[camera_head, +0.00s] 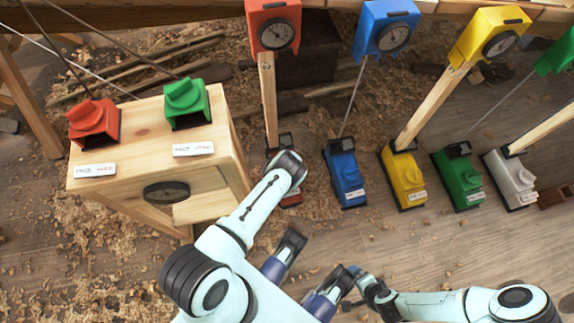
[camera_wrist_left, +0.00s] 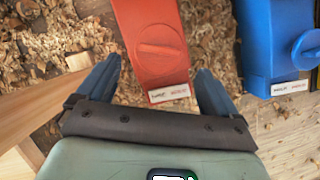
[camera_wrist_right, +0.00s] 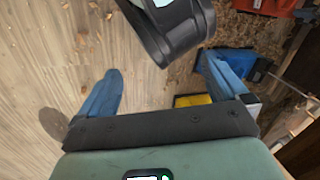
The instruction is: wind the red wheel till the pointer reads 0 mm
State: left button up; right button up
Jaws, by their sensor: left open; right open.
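The red unit (camera_wrist_left: 155,45) stands on the floor in the left wrist view, with a round red knob on its top and a white label at its near end. In the head view my left arm hides most of it. My left gripper (camera_wrist_left: 160,68) is open, its blue fingers either side of the unit's near end, apart from it. A red dial gauge (camera_head: 274,28) sits above it on a wooden strut; its reading is too small to tell. My right gripper (camera_wrist_right: 158,66) is open and empty, low over the floor; it shows small in the head view (camera_head: 343,287).
Blue (camera_head: 345,178), yellow (camera_head: 404,180), green (camera_head: 458,178) and white (camera_head: 509,178) units stand in a row to the right, gauges above several. A wooden stand (camera_head: 145,140) at left carries red (camera_head: 93,119) and green (camera_head: 187,103) knobbed units.

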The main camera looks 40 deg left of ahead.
pick_arm(q)
jog(key=b+x, duration=0.2)
jog(key=x, duration=0.2)
jog(key=shift+a+f, duration=0.1)
jog(key=shift+f, duration=0.15)
jog(key=shift+b+x, duration=0.75)
jog(key=shift+b, duration=0.05)
jog(key=shift+w+f, duration=0.2)
jog(key=shift+a, duration=0.1)
pick_arm(e)
jog(key=w+d+f+h, duration=0.1)
jog(key=w+d+f, duration=0.1)
jog(key=f, duration=0.4)
jog(key=shift+w+d+f+m+t, duration=0.15)
jog(key=shift+d+m+t, duration=0.15)
jog(key=shift+d, duration=0.3)
